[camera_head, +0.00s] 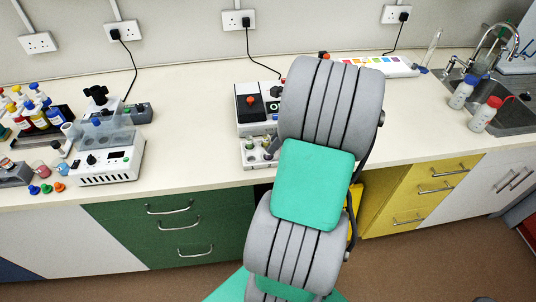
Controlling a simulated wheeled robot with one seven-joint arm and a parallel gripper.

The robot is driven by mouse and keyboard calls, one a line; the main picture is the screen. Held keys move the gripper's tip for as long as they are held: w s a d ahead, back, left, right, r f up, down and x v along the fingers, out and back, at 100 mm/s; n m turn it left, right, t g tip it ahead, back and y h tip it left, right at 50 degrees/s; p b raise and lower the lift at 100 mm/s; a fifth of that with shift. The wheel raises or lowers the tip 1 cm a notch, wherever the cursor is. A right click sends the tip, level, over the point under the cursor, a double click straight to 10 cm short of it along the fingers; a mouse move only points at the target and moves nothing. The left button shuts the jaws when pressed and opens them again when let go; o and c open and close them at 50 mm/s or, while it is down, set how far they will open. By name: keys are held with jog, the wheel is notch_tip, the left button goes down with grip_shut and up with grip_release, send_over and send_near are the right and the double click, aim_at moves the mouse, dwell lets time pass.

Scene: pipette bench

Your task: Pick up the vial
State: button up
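My arm rises through the middle of the view and hides part of the bench behind it. My gripper cannot be made out; the arm's large grey links cover that area. No vial can be picked out with certainty. A small light tray (248,164) at the bench's front edge, just left of my arm, holds several small pale and metallic pieces, too small to identify. My arm covers the tray's right side.
A black-and-white device (248,116) with a red knob stands behind the tray. A white heater unit (110,166), coloured caps (46,188) and dropper bottles (40,120) are at left. Wash bottles (485,113) stand by the sink at right. The bench between heater and tray is clear.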

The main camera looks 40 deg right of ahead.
jog(key=x, duration=0.4)
jog(key=shift+w+a, duration=0.15)
jog(key=shift+a, duration=0.1)
jog(key=shift+c, duration=0.3)
grip_shut()
jog(key=shift+r, duration=0.1)
